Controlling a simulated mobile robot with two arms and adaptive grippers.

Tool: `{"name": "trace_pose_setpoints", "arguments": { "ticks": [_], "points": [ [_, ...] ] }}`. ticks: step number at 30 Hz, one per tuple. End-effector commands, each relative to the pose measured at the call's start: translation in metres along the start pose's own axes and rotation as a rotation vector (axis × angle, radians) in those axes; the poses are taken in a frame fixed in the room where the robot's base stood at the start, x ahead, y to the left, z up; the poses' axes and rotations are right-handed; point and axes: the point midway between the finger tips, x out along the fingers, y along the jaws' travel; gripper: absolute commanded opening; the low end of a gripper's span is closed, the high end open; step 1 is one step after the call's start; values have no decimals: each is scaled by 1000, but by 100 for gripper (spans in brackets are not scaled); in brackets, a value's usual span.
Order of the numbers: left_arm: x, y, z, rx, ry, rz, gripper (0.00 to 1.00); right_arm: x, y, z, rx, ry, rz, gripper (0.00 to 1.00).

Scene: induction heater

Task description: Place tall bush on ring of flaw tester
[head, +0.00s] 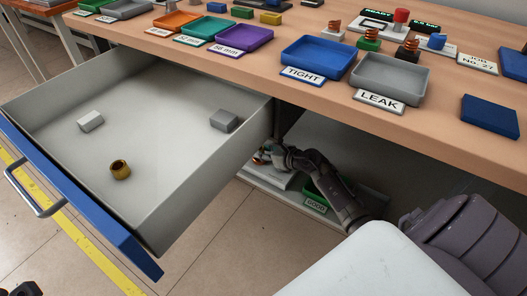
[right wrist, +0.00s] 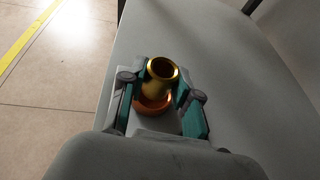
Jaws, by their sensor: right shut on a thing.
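The tall bush (right wrist: 160,82) is a gold hollow cylinder, seen from above in the right wrist view. My right gripper (right wrist: 160,92) is shut on it, a finger on either side. The orange ring (right wrist: 152,109) of the flaw tester shows just below the bush, which overlaps it in the picture. I cannot tell whether the bush touches the ring. In the head view my right gripper (head: 263,156) is under the bench by the pale flaw tester (head: 270,179), partly hidden by the arm. Dark parts at the bottom left corner, probably my left gripper (head: 20,290), are cut off.
An open drawer (head: 185,205) holds a brass bush (head: 120,170) and two grey blocks (head: 90,121) (head: 224,120). A green tray (head: 318,193) labelled GOOD stands right of the tester. The bench (head: 440,120) above carries coloured trays, including TIGHT (head: 318,60) and LEAK (head: 390,84).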

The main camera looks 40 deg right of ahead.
Motion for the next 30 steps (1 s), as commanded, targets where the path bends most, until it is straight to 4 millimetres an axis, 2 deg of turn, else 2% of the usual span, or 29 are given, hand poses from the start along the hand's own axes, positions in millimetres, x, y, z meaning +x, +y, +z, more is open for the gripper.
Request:
{"name": "trace_pose_setpoints", "arguments": {
  "ticks": [17,18,21,30],
  "points": [
    [-9,0,2,0,-3,0,40,4,0,-10,0,0,-1,0],
    [-9,0,2,0,-3,0,40,4,0,-11,0,1,0,38],
    [-9,0,2,0,-3,0,40,4,0,-11,0,1,0,55],
    [-8,0,2,0,-3,0,40,4,0,-10,1,0,0,57]
  ]
}}
